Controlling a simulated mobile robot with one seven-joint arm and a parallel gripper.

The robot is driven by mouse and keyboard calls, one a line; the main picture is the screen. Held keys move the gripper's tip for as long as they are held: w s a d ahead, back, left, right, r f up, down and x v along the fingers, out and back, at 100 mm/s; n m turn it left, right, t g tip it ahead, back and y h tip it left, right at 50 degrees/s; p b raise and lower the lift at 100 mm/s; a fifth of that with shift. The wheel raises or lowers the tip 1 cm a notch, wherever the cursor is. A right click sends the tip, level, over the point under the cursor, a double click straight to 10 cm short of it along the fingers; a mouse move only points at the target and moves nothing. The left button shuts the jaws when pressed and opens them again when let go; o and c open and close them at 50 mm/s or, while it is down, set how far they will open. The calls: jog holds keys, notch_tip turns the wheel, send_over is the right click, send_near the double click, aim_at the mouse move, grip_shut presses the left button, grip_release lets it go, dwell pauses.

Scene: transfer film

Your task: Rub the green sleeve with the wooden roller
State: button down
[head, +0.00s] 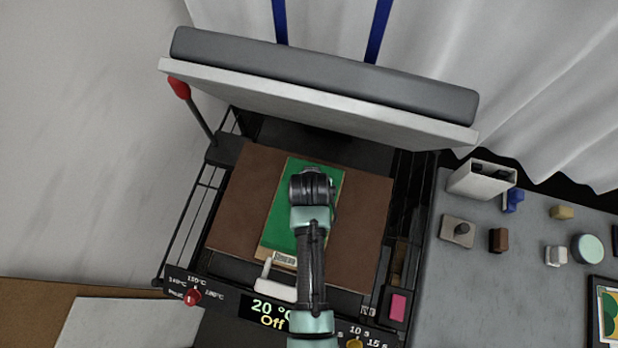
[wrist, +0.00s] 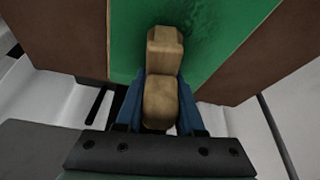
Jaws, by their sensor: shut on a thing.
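The green sleeve (head: 281,221) lies flat on the brown bed (head: 233,217) of the open press; it also shows in the wrist view (wrist: 222,35). My gripper (wrist: 162,100) is shut on the wooden roller (wrist: 161,97), with a blue finger on each side. The roller's far block overlaps the green surface in the wrist view; I cannot tell whether it touches. In the head view my arm covers the gripper, the roller and the middle and right part of the sleeve.
The press lid (head: 320,90) stands raised behind the bed. A red-knobbed lever (head: 179,88) is at the left. On the grey table (head: 470,290) at right are a white box (head: 480,182), a stamp-like block (head: 459,231), a brown block (head: 498,240) and a pale round tin (head: 587,248).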

jog(key=shift+s+a+f+p, duration=0.15)
jog(key=shift+s+a+p, duration=0.1)
jog(key=shift+s, duration=0.45)
jog(key=shift+s+a+f+p, duration=0.15)
jog(key=shift+s+p, duration=0.15)
jog(key=shift+s, duration=0.35)
jog(key=shift+s+a+f+p, duration=0.1)
jog(key=shift+s+a+p, duration=0.15)
jog(key=shift+s, duration=0.45)
jog(key=shift+s+a+r+p, duration=0.1)
jog(key=shift+s+a+p, duration=0.1)
jog(key=shift+s+p, duration=0.4)
jog(key=shift+s+a+r+p, duration=0.1)
jog(key=shift+s+a+p, duration=0.15)
jog(key=shift+s, duration=0.5)
jog(key=shift+s+f, duration=0.15)
jog(key=shift+s, duration=0.15)
jog(key=r+p, duration=0.2)
jog(key=shift+w+r, duration=0.2)
jog(key=shift+r, duration=0.2)
jog(key=shift+w+r, duration=0.1)
jog(key=shift+r, duration=1.75)
notch_tip(320, 180, up, 3)
